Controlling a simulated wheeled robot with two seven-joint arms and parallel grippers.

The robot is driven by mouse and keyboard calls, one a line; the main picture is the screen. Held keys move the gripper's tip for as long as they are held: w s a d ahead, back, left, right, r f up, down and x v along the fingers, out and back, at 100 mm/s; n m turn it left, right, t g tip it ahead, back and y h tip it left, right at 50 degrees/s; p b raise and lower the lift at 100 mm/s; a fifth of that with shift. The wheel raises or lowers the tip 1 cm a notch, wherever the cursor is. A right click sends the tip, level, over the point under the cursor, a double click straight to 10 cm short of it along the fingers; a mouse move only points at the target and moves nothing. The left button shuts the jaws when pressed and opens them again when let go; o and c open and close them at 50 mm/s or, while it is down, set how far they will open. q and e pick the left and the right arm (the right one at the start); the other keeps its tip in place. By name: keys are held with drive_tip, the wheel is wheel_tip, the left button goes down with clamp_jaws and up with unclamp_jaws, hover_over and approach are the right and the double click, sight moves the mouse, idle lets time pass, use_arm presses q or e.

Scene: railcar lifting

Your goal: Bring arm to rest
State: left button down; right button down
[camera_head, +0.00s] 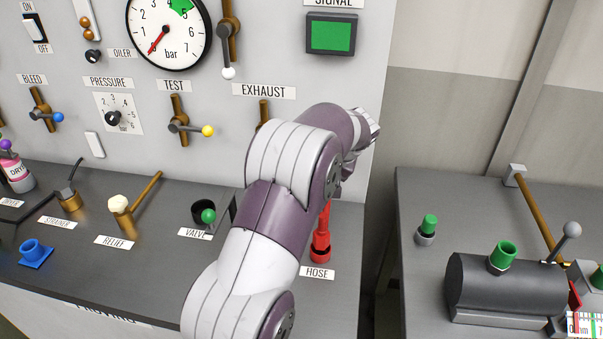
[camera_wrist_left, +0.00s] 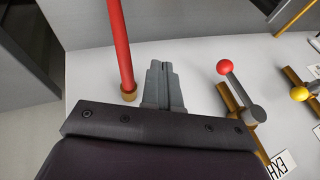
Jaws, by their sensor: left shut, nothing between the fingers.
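My left arm (camera_head: 285,185) reaches up across the head view in front of the console. Its gripper end is at the upper right of the arm, and the fingertips are hidden there. In the left wrist view my left gripper (camera_wrist_left: 164,88) is shut and empty, its grey fingers together in front of the pale panel. It lies between a red hose (camera_wrist_left: 121,40) ending at a brass fitting (camera_wrist_left: 129,92) and a brass lever with a red ball (camera_wrist_left: 224,67). My right gripper is not in view.
The exhaust lever (camera_head: 263,113) is partly hidden behind my arm. A red upright part (camera_head: 321,235) stands by the HOSE label, close to my arm. The test lever (camera_head: 185,128) is left of it. A side bench with a dark cylinder (camera_head: 510,285) stands right, beyond a gap.

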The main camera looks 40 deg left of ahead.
use_arm(q)
drive_tip(key=s+d+f+m+h, duration=0.1)
drive_tip(key=s+d+f+h, duration=0.1)
drive_tip(key=s+d, duration=0.4)
drive_tip(key=s+d+f+m+h, duration=0.2)
drive_tip(key=s+d, duration=0.5)
drive_tip(key=s, duration=0.2)
drive_tip(key=s+d+f+m+h, duration=0.1)
drive_tip(key=s+d+f, duration=0.2)
drive_tip(key=s+d, duration=0.3)
drive_tip(key=shift+s+d+g+h+p, duration=0.3)
drive_tip(key=shift+s+h+p, duration=0.1)
drive_tip(key=shift+s, duration=0.4)
drive_tip(key=shift+f, duration=0.1)
